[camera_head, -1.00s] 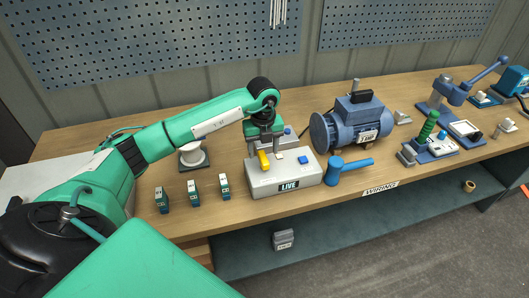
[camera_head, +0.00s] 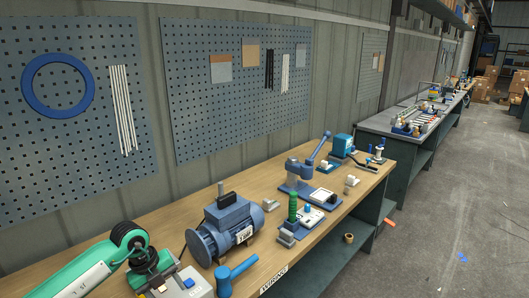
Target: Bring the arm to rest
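My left arm, green with a black wrist joint, comes in at the lower left. The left gripper (camera_head: 153,281) is at the bottom edge, over the grey control box (camera_head: 196,291). Its fingers are small and partly hidden, so I cannot tell whether they are open or shut, or whether they touch the box. A blue button (camera_head: 188,283) shows on the box, which is cut off by the lower edge. My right arm and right gripper are not in view.
A blue motor (camera_head: 226,228) and a blue mallet-shaped tool (camera_head: 235,275) stand right of the box. Farther along the wooden bench are a green-handled fixture (camera_head: 293,212) and a blue lever press (camera_head: 302,176). Grey floor (camera_head: 440,235) lies open at right.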

